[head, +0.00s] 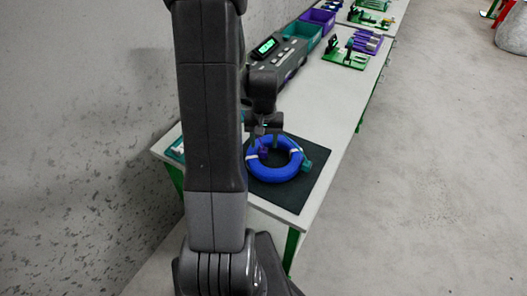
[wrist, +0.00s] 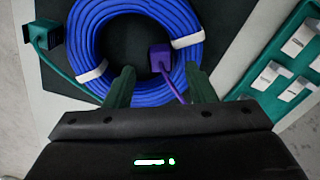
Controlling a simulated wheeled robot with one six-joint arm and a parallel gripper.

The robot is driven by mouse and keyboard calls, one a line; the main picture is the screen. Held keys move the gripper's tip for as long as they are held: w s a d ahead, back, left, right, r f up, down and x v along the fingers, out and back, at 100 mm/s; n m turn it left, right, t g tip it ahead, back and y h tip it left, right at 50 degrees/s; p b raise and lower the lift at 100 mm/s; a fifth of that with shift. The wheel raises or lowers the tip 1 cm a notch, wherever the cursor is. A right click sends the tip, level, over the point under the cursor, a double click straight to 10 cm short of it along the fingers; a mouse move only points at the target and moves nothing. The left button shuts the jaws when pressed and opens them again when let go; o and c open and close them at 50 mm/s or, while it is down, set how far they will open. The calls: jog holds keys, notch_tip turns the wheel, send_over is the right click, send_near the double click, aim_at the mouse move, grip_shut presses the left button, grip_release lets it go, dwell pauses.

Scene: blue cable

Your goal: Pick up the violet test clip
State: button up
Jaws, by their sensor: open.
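The violet test clip (wrist: 161,56) lies at the inner right edge of the blue cable coil (wrist: 88,22) in the wrist view, with a thin violet lead running back from it across the coil. In the head view the clip (head: 263,153) shows small at the coil's left inner side. My gripper (wrist: 161,82) is open, its two green fingers apart and pointing at the coil. The clip appears between and slightly beyond the fingertips, and I see no finger touching it. In the head view my gripper (head: 264,146) hangs over the coil, partly hidden by my arm.
The coil has white ties and lies on a dark mat (head: 309,181). A teal clip (wrist: 43,38) sits at the coil's other side. A teal tray with white pieces (wrist: 296,55) is to the right in the wrist view. A grey device (head: 280,66) and bins stand farther along the bench.

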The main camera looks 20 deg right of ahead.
aim_at(263, 149)
jog(key=shift+f, duration=1.45)
grip_shut()
jog(key=shift+r, duration=0.1)
notch_tip(263, 149, up, 7)
jog(key=shift+w+a+r+b, duration=0.1)
jog(key=shift+b, duration=0.2)
jog(key=shift+f+b, duration=1.95)
jog(key=shift+f, duration=0.65)
